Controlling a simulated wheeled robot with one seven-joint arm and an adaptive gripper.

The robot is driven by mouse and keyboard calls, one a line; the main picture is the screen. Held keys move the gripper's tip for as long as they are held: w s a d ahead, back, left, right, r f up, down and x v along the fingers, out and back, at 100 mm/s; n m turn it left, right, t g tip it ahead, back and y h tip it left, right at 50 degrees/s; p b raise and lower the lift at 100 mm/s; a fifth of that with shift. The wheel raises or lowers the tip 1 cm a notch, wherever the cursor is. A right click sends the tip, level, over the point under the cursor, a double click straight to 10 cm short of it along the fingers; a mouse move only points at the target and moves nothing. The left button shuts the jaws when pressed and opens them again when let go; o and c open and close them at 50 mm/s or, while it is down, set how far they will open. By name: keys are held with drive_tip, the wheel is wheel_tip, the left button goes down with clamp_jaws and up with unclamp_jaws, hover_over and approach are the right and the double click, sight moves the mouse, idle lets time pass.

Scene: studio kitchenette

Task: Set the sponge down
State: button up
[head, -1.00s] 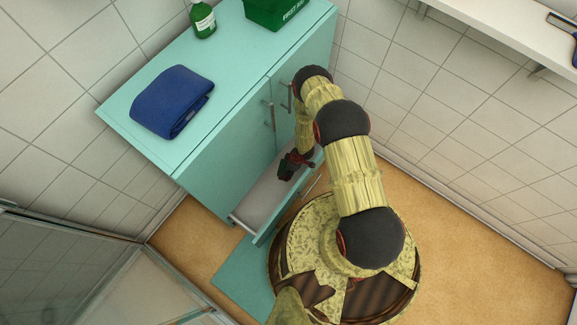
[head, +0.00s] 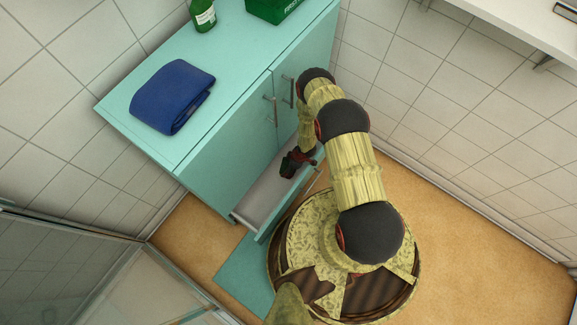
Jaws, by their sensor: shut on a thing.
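My gripper (head: 289,168) is over the open drawer (head: 262,197) of the teal cabinet, near the drawer's right end. It is small and dark in the head view, with its fingers pointing down and left. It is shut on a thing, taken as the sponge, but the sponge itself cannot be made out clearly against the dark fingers. Whether it touches the drawer floor cannot be told. The visible part of the drawer's pale floor looks bare.
A folded blue towel (head: 173,96), a green bottle (head: 202,15) and a green first-aid box (head: 275,8) stand on the cabinet top (head: 225,62). A teal mat (head: 245,277) lies on the floor. A white shelf (head: 520,25) is at the upper right; a glass screen (head: 60,265) is at the lower left.

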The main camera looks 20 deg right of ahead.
drive_tip(key=o, duration=0.8)
drive_tip(key=shift+s+f, duration=0.3)
drive_tip(key=shift+f, duration=0.2)
drive_tip(key=shift+c, duration=0.2)
drive_tip(key=shift+w+r, duration=0.1)
drive_tip(key=shift+r, duration=0.4)
drive_tip(key=p+v, duration=0.5)
drive_tip(key=v, duration=0.7)
drive_tip(key=shift+r, duration=0.2)
drive_tip(key=shift+w+r, duration=0.15)
